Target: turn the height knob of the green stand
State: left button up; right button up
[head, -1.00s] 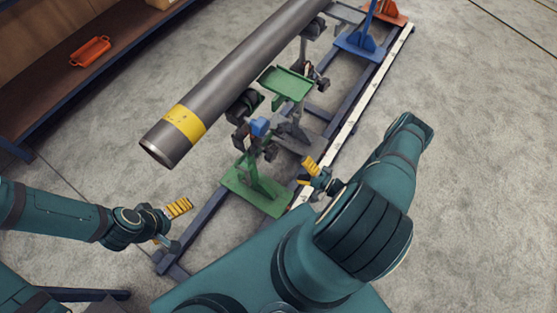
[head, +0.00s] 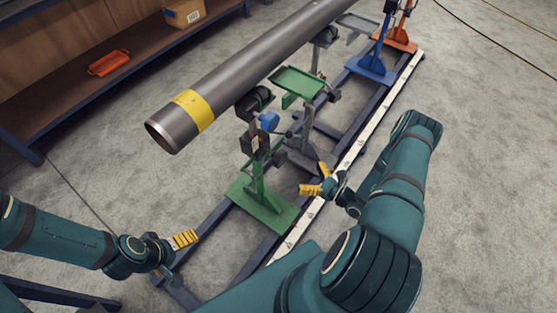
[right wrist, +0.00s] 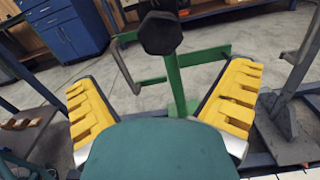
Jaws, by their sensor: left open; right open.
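The green stand (head: 258,185) rises from a green base plate on the rail frame, under the near end of the grey pipe (head: 240,80). In the right wrist view, a black many-sided knob (right wrist: 160,33) stands in front of the green post (right wrist: 178,85). My right gripper (head: 314,179) is open and empty, to the right of the stand in the head view. Its yellow fingers (right wrist: 162,100) are spread wide in the wrist view, with the knob ahead between them and apart from both. My left gripper (head: 188,238) is open and empty, left of the base plate.
A shelf with an orange tray (head: 109,63) and a box (head: 185,12) is at upper left.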

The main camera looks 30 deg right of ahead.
aim_at(283, 160)
jog(key=b+x, duration=0.1)
jog(key=x, duration=1.2)
jog(key=shift+b, duration=0.35)
jog(key=c, duration=1.1)
